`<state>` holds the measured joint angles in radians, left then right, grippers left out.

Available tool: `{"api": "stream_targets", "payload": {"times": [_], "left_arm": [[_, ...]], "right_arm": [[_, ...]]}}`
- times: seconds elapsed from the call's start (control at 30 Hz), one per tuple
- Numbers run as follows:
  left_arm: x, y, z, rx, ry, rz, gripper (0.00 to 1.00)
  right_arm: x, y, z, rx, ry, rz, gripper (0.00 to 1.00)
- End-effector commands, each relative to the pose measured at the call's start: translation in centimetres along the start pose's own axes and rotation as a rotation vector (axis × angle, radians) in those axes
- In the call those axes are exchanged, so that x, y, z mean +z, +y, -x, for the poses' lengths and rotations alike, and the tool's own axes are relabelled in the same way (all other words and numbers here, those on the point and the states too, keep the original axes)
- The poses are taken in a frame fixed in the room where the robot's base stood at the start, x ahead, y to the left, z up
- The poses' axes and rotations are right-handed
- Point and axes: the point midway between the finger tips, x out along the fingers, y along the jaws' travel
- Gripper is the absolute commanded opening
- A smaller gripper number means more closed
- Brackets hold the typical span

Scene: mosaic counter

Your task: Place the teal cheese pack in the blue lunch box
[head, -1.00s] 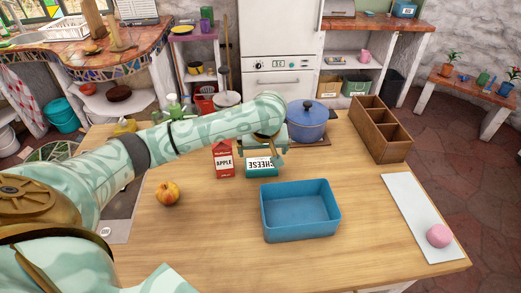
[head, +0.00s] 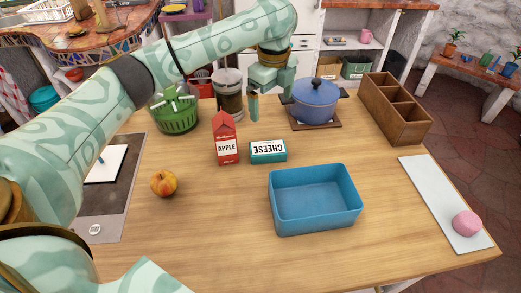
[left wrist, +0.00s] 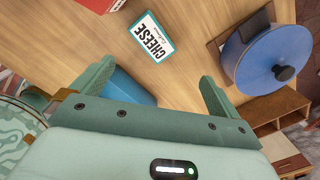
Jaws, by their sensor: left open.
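The teal cheese pack (head: 268,151) lies on the wooden counter with its white CHEESE label showing, just right of the red apple carton. It also shows in the left wrist view (left wrist: 151,38), beyond the fingertips and apart from them. The blue lunch box (head: 315,200) stands open and empty on the counter, nearer than the pack and to its right. In the left wrist view part of the lunch box (left wrist: 133,88) shows behind the gripper. My left gripper (head: 268,106) is open and empty, raised above the counter behind the pack. My right gripper is not in view.
The red apple carton (head: 226,140) stands close left of the pack. A blue pot (head: 315,101), a green basket (head: 175,112) and a glass press (head: 229,98) stand behind. A peach (head: 164,183) lies left, a wooden organizer (head: 394,112) right.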

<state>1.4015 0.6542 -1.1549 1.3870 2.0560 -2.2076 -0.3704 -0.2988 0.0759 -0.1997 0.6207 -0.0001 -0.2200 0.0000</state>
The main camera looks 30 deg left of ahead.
Motion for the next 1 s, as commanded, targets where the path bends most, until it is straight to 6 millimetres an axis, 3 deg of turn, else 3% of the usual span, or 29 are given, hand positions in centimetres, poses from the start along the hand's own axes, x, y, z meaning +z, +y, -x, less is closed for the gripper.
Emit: {"api": "stream_targets", "payload": {"times": [0.1,0.3,0.47,0.8,1.0], "left_arm": [[-0.3,0.5,-0.1,0.027,0.036,-0.311,1.0],[-0.4,0.7,-0.1,0.031,0.052,-0.631,1.0],[-0.5,0.8,-1.7,0.032,0.053,-0.694,1.0],[-0.7,1.1,-9.9,0.033,0.055,-0.692,1.0],[-0.8,1.2,-11.4,0.029,0.052,-0.691,1.0]], "right_arm": [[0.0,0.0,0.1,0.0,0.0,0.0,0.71],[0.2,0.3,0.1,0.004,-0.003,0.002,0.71],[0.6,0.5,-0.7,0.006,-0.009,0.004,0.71],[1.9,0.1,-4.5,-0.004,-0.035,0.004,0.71],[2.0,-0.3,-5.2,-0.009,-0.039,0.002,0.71]]}}
